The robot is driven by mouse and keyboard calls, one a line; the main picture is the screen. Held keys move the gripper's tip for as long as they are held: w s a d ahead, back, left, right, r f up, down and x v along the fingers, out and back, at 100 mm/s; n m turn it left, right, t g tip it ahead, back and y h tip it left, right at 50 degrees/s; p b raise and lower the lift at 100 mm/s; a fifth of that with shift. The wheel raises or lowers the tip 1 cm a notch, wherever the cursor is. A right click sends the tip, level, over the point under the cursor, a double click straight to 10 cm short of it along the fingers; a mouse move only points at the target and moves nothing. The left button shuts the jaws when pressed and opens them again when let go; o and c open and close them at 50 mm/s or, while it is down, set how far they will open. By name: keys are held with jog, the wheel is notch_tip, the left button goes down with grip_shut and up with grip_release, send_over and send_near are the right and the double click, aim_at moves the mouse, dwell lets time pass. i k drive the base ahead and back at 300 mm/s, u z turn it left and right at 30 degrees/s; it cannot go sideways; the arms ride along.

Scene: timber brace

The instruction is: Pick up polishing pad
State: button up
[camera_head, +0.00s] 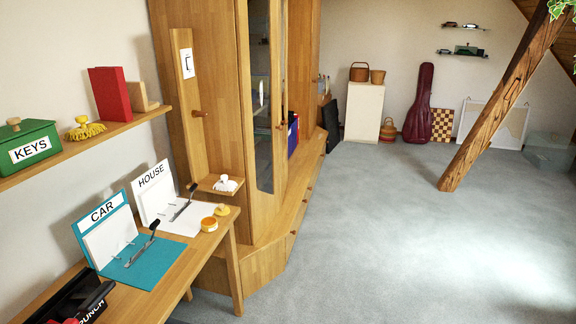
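No object is labelled as the polishing pad. A small yellow pad-like piece (221,210) lies on the desk near its right edge, just behind a round orange-yellow tin (209,225). It is small, and I cannot tell its exact shape. A yellow fringed thing with a knob on top (84,129) sits on the wall shelf to the right of the green KEYS box (31,148); it could also be a pad. My gripper is not in view.
The desk (150,300) holds the open teal CAR binder (138,262), the white HOUSE binder (178,217) and a black item marked PUNCH (93,312) at the front left. A tall wooden cabinet (215,110) stands behind. Grey carpet (400,250) is clear on the right; a slanted timber post (495,105) rises there.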

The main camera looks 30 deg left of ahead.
aim_at(223, 185)
jog(key=u, duration=0.35)
jog(key=i, duration=1.7)
jog(key=u, duration=1.75)
jog(key=i, duration=1.2)
jog(key=u, duration=1.05)
jog(key=i, duration=0.2)
jog(key=z, duration=0.1)
